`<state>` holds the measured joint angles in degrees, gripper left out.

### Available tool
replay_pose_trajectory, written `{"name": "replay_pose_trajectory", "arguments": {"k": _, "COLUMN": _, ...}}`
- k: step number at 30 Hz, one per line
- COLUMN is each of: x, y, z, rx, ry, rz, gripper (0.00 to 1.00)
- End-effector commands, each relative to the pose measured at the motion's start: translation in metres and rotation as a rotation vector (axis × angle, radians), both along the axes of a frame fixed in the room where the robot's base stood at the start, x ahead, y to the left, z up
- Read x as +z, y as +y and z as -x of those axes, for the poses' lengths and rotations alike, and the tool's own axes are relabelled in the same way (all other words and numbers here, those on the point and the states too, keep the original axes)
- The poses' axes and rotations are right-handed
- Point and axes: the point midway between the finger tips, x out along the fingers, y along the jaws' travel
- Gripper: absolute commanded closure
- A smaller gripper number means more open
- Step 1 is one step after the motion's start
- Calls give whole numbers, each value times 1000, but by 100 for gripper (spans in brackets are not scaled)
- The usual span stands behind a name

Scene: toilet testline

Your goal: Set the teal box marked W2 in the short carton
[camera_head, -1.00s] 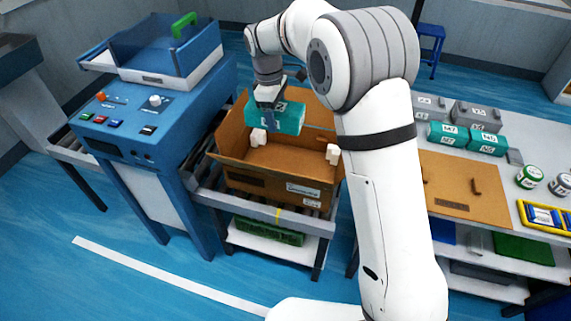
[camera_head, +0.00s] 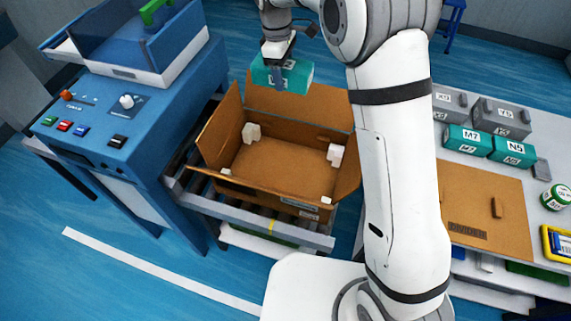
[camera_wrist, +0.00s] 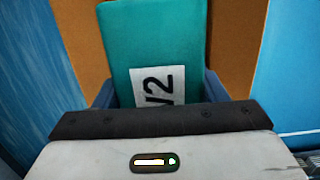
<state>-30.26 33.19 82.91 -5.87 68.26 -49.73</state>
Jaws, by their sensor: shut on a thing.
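The teal box marked W2 (camera_head: 295,77) is held in my gripper (camera_head: 277,76), above the far side of the open brown carton (camera_head: 225,140). In the wrist view the teal box (camera_wrist: 155,45) fills the middle, its white W2 label partly hidden by my gripper (camera_wrist: 155,105). The carton is low-walled with its flaps open, and stands on a roller conveyor. Its floor looks empty apart from white corner pieces. The box is apart from the carton floor; whether it touches the far flap I cannot tell.
My arm hides the space between.

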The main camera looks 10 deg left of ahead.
Motion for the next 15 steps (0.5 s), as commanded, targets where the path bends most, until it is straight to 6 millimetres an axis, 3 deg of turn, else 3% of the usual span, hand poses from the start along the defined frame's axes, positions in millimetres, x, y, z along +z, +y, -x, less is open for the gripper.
{"name": "replay_pose_trajectory", "arguments": {"k": 15, "x": -66, "y": -1, "z": -1, "rx": -3, "ry": 0, "rz": 0, "gripper": 66}}
